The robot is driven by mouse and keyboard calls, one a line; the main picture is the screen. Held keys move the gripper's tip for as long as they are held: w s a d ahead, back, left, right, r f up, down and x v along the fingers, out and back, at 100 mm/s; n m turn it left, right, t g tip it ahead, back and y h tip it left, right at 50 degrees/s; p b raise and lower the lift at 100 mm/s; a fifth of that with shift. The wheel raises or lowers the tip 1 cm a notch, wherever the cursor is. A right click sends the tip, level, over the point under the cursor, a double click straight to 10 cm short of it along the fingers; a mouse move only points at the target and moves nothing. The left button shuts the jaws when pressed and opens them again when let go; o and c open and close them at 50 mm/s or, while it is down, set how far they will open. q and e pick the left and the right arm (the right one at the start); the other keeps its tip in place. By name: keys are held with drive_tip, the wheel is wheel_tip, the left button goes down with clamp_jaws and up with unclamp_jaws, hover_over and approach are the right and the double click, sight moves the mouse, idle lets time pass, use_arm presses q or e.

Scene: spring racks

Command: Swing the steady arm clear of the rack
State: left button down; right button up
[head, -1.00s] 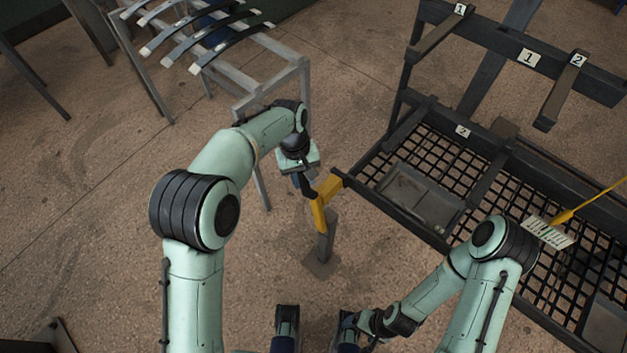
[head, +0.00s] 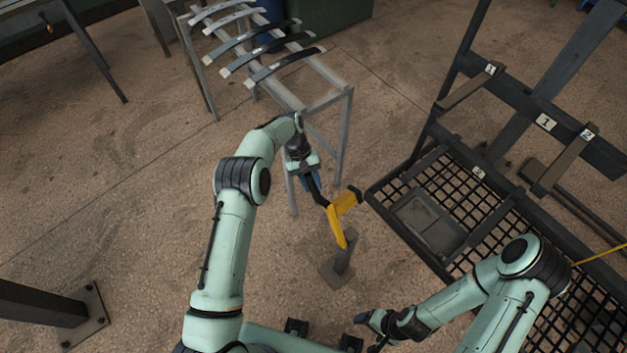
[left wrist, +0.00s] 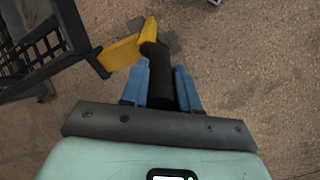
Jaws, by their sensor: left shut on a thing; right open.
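The steady arm (head: 337,222) is a bent yellow bar with a black handle, on a short grey floor post (head: 344,252). Its fork-like outer end is close beside the near left corner of the dark rack (head: 378,203); I cannot tell if they touch. My left gripper (head: 311,181) is shut on the black handle. In the left wrist view its blue fingers (left wrist: 160,88) flank the handle (left wrist: 157,75), and the yellow bar (left wrist: 122,52) reaches left to the rack's edge (left wrist: 75,50). My right gripper (head: 362,319) is open and empty, low in front of the rack.
A grey stand (head: 345,110) holding several curved leaf springs (head: 285,67) is behind my left gripper. The rack has a mesh deck, a grey tray (head: 428,222) and numbered arms. A dark post foot (head: 85,315) is at lower left. Floor left of the post is clear.

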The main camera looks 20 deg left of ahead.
drive_tip(key=shift+s, duration=0.1)
use_arm(q)
drive_tip(key=c, duration=0.8)
unclamp_jaws()
drive_tip(key=shift+c, duration=0.2)
drive_tip(key=p+v, duration=0.3)
drive_tip(key=v, duration=1)
drive_tip(key=shift+r+p, duration=0.25)
drive_tip(key=shift+p, duration=0.05)
use_arm(e)
drive_tip(key=w+r, duration=0.4)
drive_tip(key=shift+w+r+t, duration=0.2)
drive_tip(key=shift+r+t, duration=0.1)
use_arm(q)
drive_tip(key=shift+a, duration=0.1)
drive_tip(key=shift+c, duration=0.3)
use_arm(e)
drive_tip(key=shift+s, duration=0.1)
